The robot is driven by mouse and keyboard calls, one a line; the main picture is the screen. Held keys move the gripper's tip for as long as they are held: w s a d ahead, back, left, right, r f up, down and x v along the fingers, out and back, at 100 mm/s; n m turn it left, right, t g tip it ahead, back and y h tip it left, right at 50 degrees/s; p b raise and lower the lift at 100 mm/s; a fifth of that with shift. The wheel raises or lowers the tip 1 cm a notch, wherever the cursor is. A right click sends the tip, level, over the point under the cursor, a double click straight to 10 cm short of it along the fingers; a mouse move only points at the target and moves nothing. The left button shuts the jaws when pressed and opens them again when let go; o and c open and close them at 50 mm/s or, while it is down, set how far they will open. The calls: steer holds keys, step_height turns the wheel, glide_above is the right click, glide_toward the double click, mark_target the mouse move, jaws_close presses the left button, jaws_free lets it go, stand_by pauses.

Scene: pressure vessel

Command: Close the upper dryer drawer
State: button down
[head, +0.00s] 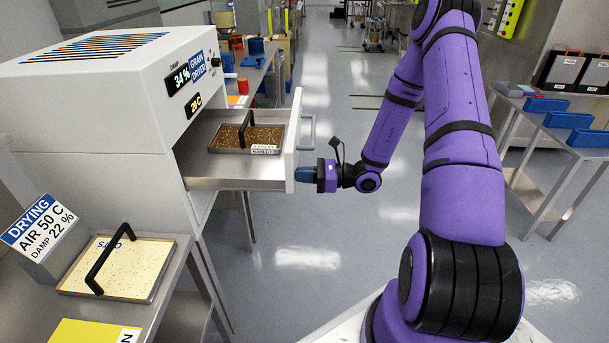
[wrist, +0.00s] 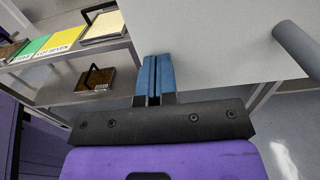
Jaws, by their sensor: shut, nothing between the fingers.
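The upper dryer drawer (head: 222,170) is pulled out of the white grain dryer (head: 110,110) and stands open. A tray of brown grain with a black handle (head: 250,138) sits in it, labelled barley. The drawer's white front panel (head: 293,140) has a grey bar handle (head: 308,132) on its outer face. My gripper (head: 300,175) is shut and empty, at the lower part of the front panel, below the handle. In the wrist view the shut blue fingers (wrist: 154,75) point at the white panel (wrist: 210,45), with the handle (wrist: 296,48) to the right. Whether they touch the panel I cannot tell.
A table at the lower left holds a pale tray with a black handle (head: 118,268), a drying sign (head: 38,236) and a yellow card (head: 92,332). A bench with blue bins (head: 568,120) stands at the right. The floor in front of the drawer is clear.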

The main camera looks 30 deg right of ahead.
mark_target(192, 171)
steer(key=x, duration=3.1)
steer(key=shift+w+a, duration=0.4)
steer(key=shift+a+r, duration=0.1)
steer(key=shift+r, duration=0.1)
